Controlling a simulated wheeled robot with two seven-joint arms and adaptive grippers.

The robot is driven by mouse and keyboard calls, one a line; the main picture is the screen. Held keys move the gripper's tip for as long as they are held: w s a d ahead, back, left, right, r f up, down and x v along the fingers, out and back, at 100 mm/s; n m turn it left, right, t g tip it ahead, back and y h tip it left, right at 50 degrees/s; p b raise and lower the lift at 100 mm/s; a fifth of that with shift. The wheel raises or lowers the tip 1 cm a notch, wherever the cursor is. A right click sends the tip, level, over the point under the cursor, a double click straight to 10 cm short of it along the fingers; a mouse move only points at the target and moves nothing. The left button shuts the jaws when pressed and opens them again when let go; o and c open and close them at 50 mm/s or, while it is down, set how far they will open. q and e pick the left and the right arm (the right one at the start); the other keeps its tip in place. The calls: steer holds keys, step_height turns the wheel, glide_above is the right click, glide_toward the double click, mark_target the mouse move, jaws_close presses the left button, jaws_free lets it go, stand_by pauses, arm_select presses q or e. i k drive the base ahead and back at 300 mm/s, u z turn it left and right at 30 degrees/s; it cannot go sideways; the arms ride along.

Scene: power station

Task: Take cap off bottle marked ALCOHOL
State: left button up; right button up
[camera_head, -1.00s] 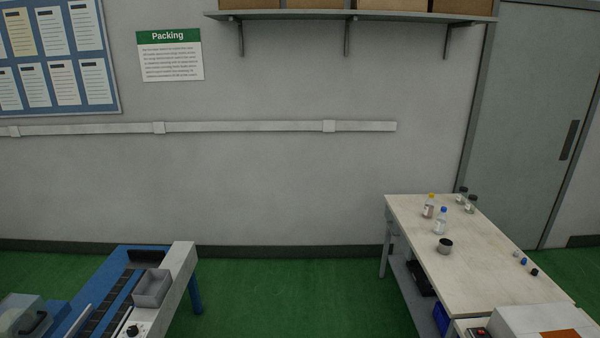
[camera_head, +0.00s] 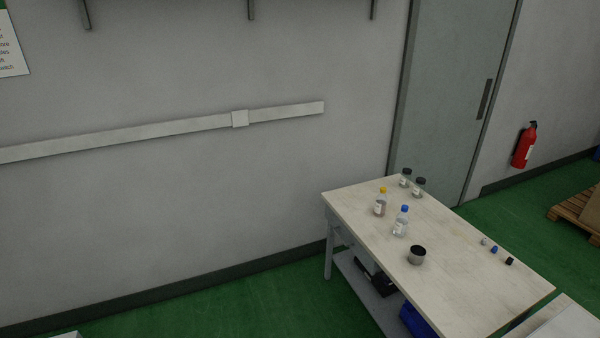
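Several small bottles stand upright on a pale table (camera_head: 457,261) at the lower right. One clear bottle has a yellow cap (camera_head: 380,207). One clear bottle has a blue cap (camera_head: 401,224) and stands nearer. Two bottles with dark caps stand behind them, one at the back (camera_head: 405,178) and one to its right (camera_head: 418,189). The bottles carry pale labels, but the lettering is too small to read, so I cannot tell which says ALCOHOL. Neither of my grippers is in view.
A grey cup with a dark inside (camera_head: 416,257) stands in front of the bottles. Three small caps or pieces, one blue (camera_head: 494,250), lie at the table's right edge. A lower shelf holds a blue bin (camera_head: 415,320). A fire extinguisher (camera_head: 524,146) hangs beside the door. Green floor is open left of the table.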

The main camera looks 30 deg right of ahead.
mark_target(400, 224)
steer(key=i, duration=3.3)
steer(key=z, duration=3.25)
